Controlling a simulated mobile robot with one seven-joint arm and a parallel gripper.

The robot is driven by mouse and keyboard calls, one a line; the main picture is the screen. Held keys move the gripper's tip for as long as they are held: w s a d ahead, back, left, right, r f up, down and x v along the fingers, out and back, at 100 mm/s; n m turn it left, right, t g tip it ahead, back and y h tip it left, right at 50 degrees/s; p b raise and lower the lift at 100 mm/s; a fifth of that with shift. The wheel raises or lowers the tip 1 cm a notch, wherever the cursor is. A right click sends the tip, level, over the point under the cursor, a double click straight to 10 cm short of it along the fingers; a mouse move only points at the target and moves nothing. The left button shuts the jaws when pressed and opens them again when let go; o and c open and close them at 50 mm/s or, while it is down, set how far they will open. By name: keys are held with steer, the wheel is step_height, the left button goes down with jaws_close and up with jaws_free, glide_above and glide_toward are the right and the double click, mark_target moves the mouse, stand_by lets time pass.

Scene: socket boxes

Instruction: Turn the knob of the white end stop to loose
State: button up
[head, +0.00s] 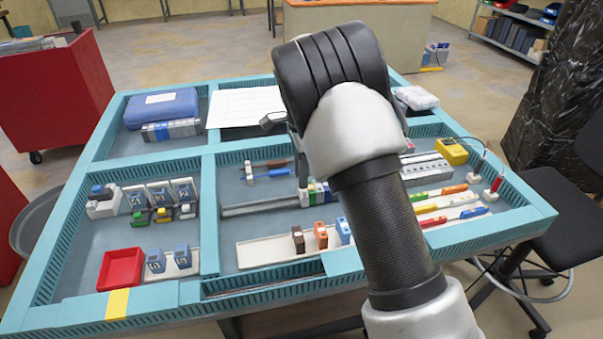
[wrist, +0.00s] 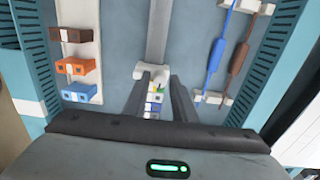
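The white end stop (wrist: 152,71) sits across the grey rail in the wrist view, just beyond my fingertips. Its knob cannot be made out, nor its setting. A row of small coloured blocks (wrist: 155,98) in white, blue, green and yellow stands on the rail behind it. My gripper (wrist: 157,82) is open, with its two dark fingers apart on either side of the row. I see nothing held, and cannot tell whether a finger touches the end stop. In the head view my arm hides most of the gripper; the coloured blocks (head: 316,191) show beside it.
Brown (wrist: 70,35), orange (wrist: 77,67) and blue (wrist: 79,92) blocks stand on a white strip to the left. The bare rail (head: 258,207) extends left in the head view. A teal-walled table (head: 209,200) surrounds everything.

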jaws_close()
